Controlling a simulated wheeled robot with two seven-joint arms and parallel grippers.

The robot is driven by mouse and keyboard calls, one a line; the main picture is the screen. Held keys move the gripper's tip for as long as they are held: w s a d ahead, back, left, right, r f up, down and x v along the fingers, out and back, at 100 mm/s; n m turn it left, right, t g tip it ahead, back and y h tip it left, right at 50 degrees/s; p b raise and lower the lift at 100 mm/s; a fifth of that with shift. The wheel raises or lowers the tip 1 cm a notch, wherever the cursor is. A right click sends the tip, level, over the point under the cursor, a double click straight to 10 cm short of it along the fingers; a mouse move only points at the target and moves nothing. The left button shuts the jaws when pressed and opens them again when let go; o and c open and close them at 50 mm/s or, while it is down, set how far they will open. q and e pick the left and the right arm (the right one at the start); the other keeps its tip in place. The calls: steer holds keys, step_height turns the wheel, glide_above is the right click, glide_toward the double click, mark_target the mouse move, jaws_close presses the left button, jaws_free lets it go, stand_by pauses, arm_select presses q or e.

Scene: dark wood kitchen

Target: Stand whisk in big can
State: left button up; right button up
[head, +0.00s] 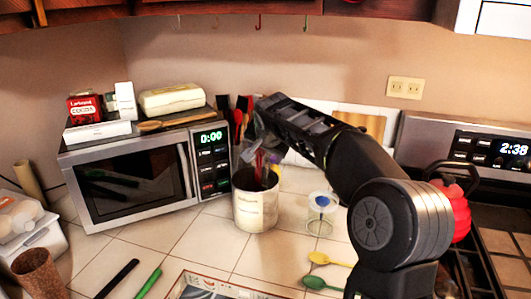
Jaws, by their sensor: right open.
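The big can (256,208) is a pale metal cylinder with a label, upright on the tiled counter right of the microwave. Several utensils stand in it, with red, purple and yellow parts above its rim. My right arm reaches in from the lower right, and my right gripper (259,147) is right above the can, among the utensil tops. Its jaws are open, though the fingers are small and partly hidden. I cannot clearly make out the whisk; the gripper and utensils overlap at the can's mouth. My left gripper is out of view.
The microwave (137,180) stands left of the can with boxes on top. A small clear glass (320,213) stands to the can's right. Yellow (328,260) and green spoons lie in front. A stove with a red kettle (456,209) is at right.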

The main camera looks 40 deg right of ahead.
steer(key=b+v, duration=0.1)
steer(key=v, duration=0.6)
steer(key=shift+s+r, duration=0.25)
steer(key=shift+s, duration=0.05)
steer(key=shift+a, duration=0.1)
stand_by(1.2)
